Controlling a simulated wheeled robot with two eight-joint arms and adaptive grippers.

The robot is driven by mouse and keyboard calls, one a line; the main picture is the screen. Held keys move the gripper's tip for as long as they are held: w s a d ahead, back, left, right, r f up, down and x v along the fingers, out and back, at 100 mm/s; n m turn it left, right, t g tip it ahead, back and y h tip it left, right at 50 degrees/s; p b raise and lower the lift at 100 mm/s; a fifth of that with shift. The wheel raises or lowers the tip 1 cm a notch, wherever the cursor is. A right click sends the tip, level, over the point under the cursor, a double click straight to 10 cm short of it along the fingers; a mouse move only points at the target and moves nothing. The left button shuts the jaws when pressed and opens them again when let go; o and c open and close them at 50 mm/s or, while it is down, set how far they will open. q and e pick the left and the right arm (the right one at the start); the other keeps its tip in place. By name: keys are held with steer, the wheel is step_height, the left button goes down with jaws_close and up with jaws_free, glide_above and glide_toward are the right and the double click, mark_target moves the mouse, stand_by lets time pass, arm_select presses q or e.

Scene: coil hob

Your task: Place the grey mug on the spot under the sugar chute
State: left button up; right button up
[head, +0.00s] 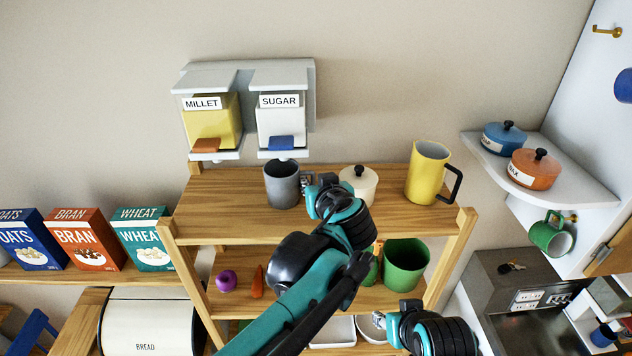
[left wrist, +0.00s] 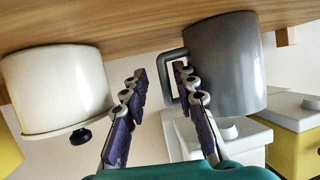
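The grey mug (head: 282,186) stands upright on the top wooden shelf, below the sugar dispenser (head: 281,120) with its blue chute flap (head: 281,143). In the left wrist view the mug (left wrist: 228,65) shows with its handle toward my left gripper (left wrist: 157,85). The fingers are apart, with the handle's outer bar in the gap between them; one finger overlaps the handle, and I cannot tell whether it touches. In the head view my left gripper (head: 308,182) is right beside the mug, partly hidden by its wrist.
A cream lidded pot (head: 358,187) stands close to the right of my left gripper, and a yellow jug (head: 428,174) further right. The millet dispenser (head: 211,125) hangs left of the sugar. The shelf left of the mug (head: 215,205) is clear.

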arm_select(q)
steer(key=b+v, duration=0.1)
steer(key=v, duration=1.1)
